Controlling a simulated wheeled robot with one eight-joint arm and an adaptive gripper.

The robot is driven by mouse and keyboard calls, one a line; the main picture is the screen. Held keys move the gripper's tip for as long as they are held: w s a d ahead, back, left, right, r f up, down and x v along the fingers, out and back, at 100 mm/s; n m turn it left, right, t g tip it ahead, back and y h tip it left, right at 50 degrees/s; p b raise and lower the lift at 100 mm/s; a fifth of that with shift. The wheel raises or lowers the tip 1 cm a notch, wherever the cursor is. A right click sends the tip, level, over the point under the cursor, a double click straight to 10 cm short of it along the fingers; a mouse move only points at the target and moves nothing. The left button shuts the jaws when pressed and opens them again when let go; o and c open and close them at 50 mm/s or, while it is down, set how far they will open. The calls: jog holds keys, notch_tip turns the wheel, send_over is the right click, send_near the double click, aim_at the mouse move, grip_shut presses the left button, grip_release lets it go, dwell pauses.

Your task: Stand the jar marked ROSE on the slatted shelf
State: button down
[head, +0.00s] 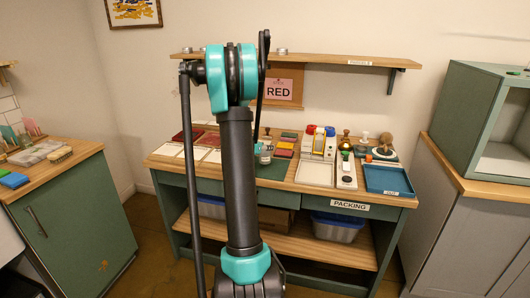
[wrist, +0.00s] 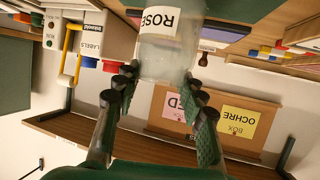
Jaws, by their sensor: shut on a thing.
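The wrist view is upside down. My gripper (wrist: 162,80) is shut on a pale, cloudy jar (wrist: 165,55) with a white label reading ROSE. The jar is roughly upright, its label turned to the camera. I cannot tell if its base is clear of the table. In the head view my arm hides most of the gripper and jar. A long wooden wall shelf (head: 335,60) with a small label runs above the table; it also shows in the wrist view (wrist: 62,128). Its slats are not clear. A few small things stand on its left part, partly behind my arm.
The green packing table (head: 280,186) holds several jars, stamps, boxes and a blue tray (head: 388,180). A board with a pink RED card (head: 279,92) hangs below the wall shelf. A green cabinet (head: 478,115) stands right. The wall shelf's right part looks clear.

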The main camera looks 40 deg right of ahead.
jog(key=shift+f, duration=1.25)
jog(key=c, duration=0.9)
grip_release()
jog(key=shift+f, duration=0.1)
